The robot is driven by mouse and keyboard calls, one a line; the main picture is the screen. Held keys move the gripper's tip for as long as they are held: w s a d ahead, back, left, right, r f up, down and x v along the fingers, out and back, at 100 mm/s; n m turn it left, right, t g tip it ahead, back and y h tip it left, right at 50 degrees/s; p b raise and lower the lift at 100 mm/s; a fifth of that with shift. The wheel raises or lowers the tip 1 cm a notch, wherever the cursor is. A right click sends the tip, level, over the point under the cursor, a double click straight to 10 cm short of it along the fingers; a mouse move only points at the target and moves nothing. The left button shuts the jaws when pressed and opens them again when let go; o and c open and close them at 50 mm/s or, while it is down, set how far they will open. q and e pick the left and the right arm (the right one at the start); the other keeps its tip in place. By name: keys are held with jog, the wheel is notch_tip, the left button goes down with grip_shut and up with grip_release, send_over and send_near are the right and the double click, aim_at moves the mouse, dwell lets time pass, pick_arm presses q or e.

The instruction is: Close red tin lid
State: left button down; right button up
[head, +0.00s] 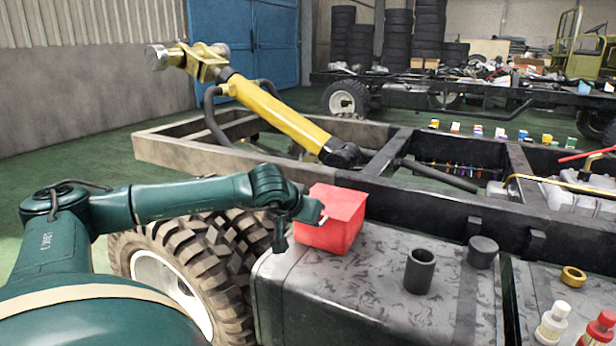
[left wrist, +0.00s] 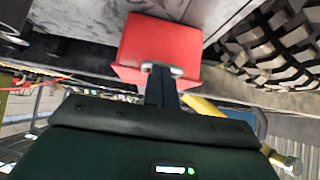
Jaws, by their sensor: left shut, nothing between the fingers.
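The red tin (head: 327,238) stands on the dark, worn top of the tank beside the chassis rail. Its red lid (head: 340,201) lies over the top, roughly level. I cannot tell if it sits fully down. My left gripper (head: 321,219) is shut and empty, with its tips at the tin's left side just below the lid's edge. In the left wrist view the red tin (left wrist: 158,40) is straight ahead, and the tips of my left gripper (left wrist: 163,70) overlap its edge. I cannot tell whether they touch. My right gripper is out of view.
A black open cup (head: 420,271) and a dark cylinder (head: 482,252) stand on the tank to the right. A big tire (head: 190,265) is at its left. The chassis frame (head: 390,200) with a yellow cylinder arm (head: 275,115) runs behind the tin.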

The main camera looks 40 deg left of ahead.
pick_arm(q)
jog(key=s+d+r, duration=0.2)
jog(key=s, duration=0.6)
jog(key=shift+s+d+r+p, duration=0.15)
jog(key=shift+s+d+p, duration=0.2)
jog(key=shift+s+d, duration=0.05)
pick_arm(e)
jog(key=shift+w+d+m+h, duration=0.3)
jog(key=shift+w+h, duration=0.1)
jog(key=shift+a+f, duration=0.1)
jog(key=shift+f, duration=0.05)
